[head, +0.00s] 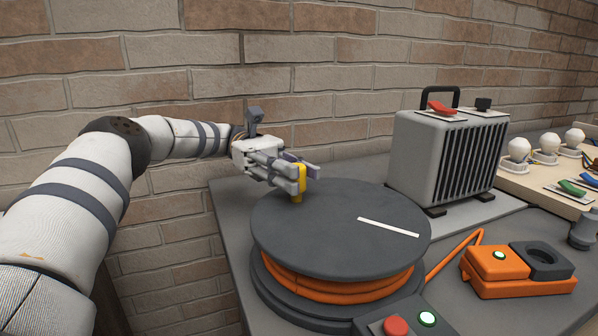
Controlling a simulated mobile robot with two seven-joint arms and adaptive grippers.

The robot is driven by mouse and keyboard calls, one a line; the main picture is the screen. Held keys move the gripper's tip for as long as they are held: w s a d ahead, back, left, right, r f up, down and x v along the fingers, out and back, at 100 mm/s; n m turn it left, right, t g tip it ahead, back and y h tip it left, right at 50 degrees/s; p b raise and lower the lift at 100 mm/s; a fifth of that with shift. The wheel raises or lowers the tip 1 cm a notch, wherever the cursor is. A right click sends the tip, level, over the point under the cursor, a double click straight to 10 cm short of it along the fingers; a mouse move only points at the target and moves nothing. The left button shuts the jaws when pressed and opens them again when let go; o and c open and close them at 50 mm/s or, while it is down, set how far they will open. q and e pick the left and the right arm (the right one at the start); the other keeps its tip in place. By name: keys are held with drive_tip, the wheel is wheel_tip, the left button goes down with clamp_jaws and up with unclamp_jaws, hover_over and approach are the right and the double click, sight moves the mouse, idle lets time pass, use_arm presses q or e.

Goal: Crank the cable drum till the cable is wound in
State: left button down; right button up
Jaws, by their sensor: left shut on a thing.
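The cable drum (340,250) stands on the grey table, with a dark round top and a white stripe (388,227) on it. Orange cable (335,287) is wound around it under the top. A length of cable (452,254) runs from the drum's right side towards an orange box. A yellow crank handle (301,180) stands upright near the far left edge of the drum top. My left gripper (300,178) is shut on the handle, its fingers partly hiding it. My right gripper is not in view.
The orange box (495,264) with a green light and a dark round socket (542,259) sits right of the drum. A control box with a red button (396,325) is in front. A grey heater (447,158) and a board with bulbs (547,177) stand behind, by a brick wall.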

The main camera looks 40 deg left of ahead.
use_arm(q)
drive_tip(key=shift+f, duration=0.3)
drive_tip(key=c, duration=1.3)
unclamp_jaws()
drive_tip(key=shift+d, duration=0.1)
drive_tip(key=shift+r, duration=0.15)
wheel_tip(320, 180, up, 10)
